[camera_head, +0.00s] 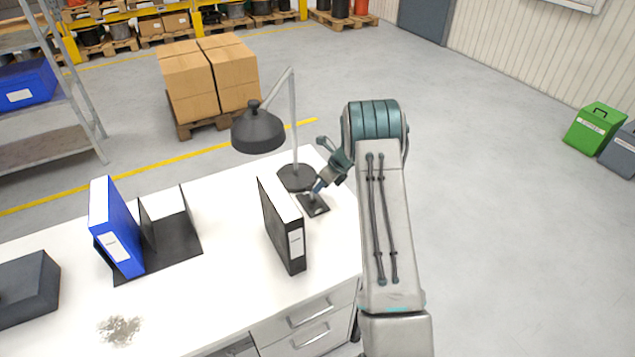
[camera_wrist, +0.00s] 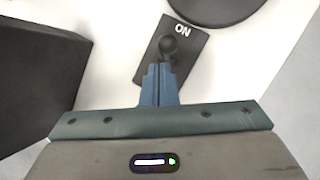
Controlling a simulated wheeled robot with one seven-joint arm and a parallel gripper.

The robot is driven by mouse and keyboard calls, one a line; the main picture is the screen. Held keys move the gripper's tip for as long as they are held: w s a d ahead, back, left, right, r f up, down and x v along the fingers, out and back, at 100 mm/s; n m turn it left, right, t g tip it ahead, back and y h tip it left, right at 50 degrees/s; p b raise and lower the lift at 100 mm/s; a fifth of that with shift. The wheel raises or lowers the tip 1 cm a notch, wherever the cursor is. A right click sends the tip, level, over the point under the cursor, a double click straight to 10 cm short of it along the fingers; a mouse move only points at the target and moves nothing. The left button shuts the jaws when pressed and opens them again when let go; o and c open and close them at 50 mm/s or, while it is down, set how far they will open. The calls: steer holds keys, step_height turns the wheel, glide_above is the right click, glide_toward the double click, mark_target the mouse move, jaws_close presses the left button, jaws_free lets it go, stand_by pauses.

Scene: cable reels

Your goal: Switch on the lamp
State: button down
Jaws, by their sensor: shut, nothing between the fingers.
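The desk lamp (camera_head: 258,132) has a dark shade on a grey stem and a round black base. It stands at the desk's far right corner, and no glow shows under its shade. Its base edge also shows in the wrist view (camera_wrist: 215,8). A black switch plate (camera_head: 315,209) lies in front of the base. In the wrist view, the switch plate (camera_wrist: 192,55) carries the word ON and a dark round-knobbed lever (camera_wrist: 168,45) close to that word. My gripper (camera_head: 317,187) is shut and empty. Its blue fingertips (camera_wrist: 159,69) are right at the lever; contact cannot be told.
A black binder (camera_head: 282,225) stands just left of the switch plate. A blue binder (camera_head: 117,228) stands in a black holder (camera_head: 170,228) farther left. A dark box (camera_head: 28,288) is at the left edge. The white desk (camera_head: 215,290) is clear between the binders.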

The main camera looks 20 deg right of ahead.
steer(key=shift+s+d, duration=0.1)
steer(key=shift+d, duration=0.2)
steer(key=shift+r+p, duration=0.55)
steer(key=shift+r, duration=0.25)
steer(key=w+v, duration=0.1)
steer(key=v, duration=1.2)
steer(key=shift+d+b, duration=0.35)
steer(key=shift+d, duration=0.05)
